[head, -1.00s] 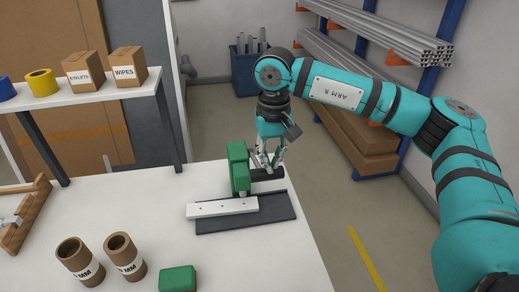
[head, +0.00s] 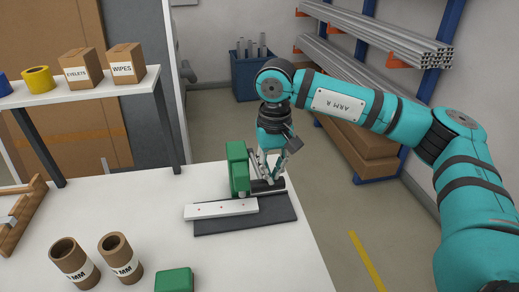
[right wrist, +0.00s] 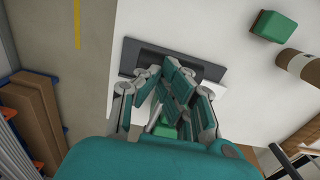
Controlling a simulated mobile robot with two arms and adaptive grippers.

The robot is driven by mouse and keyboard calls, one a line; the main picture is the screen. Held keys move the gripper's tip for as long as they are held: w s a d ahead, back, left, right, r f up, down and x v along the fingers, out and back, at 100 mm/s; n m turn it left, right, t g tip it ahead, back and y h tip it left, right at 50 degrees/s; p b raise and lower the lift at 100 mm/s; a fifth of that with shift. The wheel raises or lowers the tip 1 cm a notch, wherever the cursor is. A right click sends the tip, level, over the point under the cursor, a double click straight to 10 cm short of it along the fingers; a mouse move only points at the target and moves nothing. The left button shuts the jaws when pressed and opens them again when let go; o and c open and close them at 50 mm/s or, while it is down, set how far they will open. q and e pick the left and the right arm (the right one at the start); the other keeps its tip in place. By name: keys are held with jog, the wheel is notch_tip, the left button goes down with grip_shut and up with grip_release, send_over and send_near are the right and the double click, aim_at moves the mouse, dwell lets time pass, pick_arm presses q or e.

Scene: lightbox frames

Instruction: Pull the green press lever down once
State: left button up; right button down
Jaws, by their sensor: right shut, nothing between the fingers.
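The green press (head: 238,168) stands upright on a dark base plate (head: 262,222) near the right edge of the white table. A dark bar-like lever handle (head: 276,187) sticks out to the right of the press body, low above the plate. My right gripper (head: 267,179) is shut and empty, its fingertips down at the handle; they look to be touching its top. In the right wrist view, the shut fingers (right wrist: 175,80) cover the handle and much of the press; a bit of green (right wrist: 164,131) shows below them. My left gripper is in neither view.
A white strip with small red marks (head: 220,209) lies in front of the press. Two brown tubes (head: 70,262) and a green block (head: 174,281) stand at the front. A shelf (head: 85,97) with boxes and tape is at the left. The floor right of the table is open.

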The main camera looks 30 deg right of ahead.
aim_at(273, 186)
jog(key=shift+s+f+b, duration=0.2)
jog(key=shift+f+b, duration=0.25)
jog(key=shift+f, duration=0.35)
jog(key=shift+s+a+f+b, duration=0.1)
jog(key=shift+s+f+b, duration=0.05)
jog(key=shift+f+b, duration=1.2)
jog(key=w+r+p, duration=0.3)
jog(key=r+p, duration=0.8)
jog(key=r, duration=0.6)
jog(key=shift+d+r+p, duration=0.15)
jog(key=shift+d+p, duration=0.2)
jog(key=shift+d, duration=0.05)
